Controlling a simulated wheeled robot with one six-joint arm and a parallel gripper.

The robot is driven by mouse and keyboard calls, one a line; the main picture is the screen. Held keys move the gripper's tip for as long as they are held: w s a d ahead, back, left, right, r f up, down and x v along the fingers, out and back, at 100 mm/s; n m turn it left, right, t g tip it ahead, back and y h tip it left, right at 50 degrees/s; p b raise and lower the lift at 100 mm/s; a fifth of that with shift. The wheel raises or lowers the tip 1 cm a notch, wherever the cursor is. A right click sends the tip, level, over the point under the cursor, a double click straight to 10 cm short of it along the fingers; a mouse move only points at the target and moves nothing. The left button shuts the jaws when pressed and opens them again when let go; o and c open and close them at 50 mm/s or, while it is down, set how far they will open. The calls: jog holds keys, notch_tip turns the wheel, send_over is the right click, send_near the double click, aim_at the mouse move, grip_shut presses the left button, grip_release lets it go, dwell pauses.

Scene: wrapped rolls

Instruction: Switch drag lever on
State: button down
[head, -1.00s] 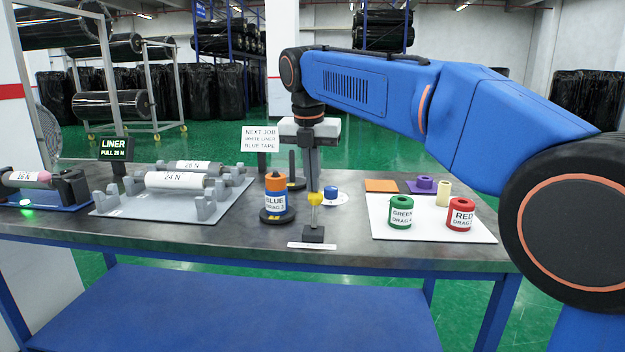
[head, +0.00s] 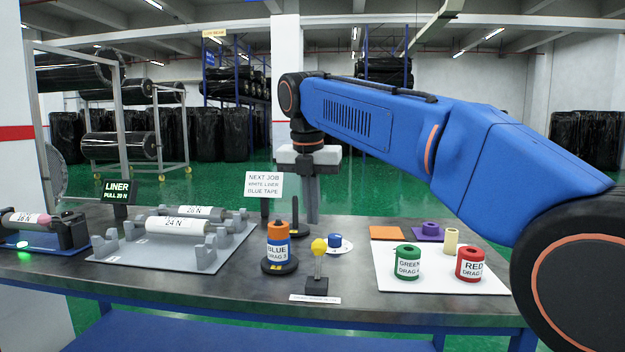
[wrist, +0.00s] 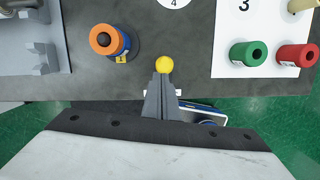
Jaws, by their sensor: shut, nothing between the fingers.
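The drag lever has a yellow ball knob (head: 319,246) on a short thin stem. It rises from a dark block (head: 317,287) near the table's front edge and looks close to upright. A white label (head: 315,299), too small to read, lies before the block. My gripper (head: 312,220) is shut and empty, pointing down, with its tips above the knob in the head view. In the wrist view the shut fingers (wrist: 163,76) end beside the yellow knob (wrist: 164,64); they hide the stem and most of the block.
A blue drag roll with an orange top (head: 277,247) stands just left of the lever. Green (head: 407,263) and red (head: 470,264) rolls stand on a white board at right. A sign (head: 263,185) stands behind. The left holds a grey cradle plate with wrapped rolls (head: 178,226).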

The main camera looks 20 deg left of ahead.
jog(key=w+a+r, duration=0.1)
jog(key=w+r, duration=0.2)
jog(key=r, duration=0.3)
jog(key=shift+w+r, duration=0.3)
dwell(0.3)
jog(key=w+d+m, duration=0.1)
jog(key=d+m, duration=0.8)
jog(key=d, duration=1)
jog(key=s+d+f+m+t, duration=0.1)
jog(key=s+d+f+m, duration=0.2)
jog(key=d+m, duration=0.35)
jog(key=s+d+f+m, duration=0.3)
jog(key=s+d+f, duration=0.1)
jog(key=d, duration=0.6)
jog(key=s+d+f+m, duration=0.9)
jog(key=s+f, duration=0.2)
jog(key=f, duration=0.2)
jog(key=s+d+f+m+t, duration=0.1)
jog(key=s+d+f+m, duration=0.8)
jog(key=s+f, duration=0.3)
notch_tip(320, 180, down, 2)
jog(key=shift+d+f+t, duration=0.15)
jog(key=shift+f+t, duration=0.1)
jog(key=shift+t, duration=0.05)
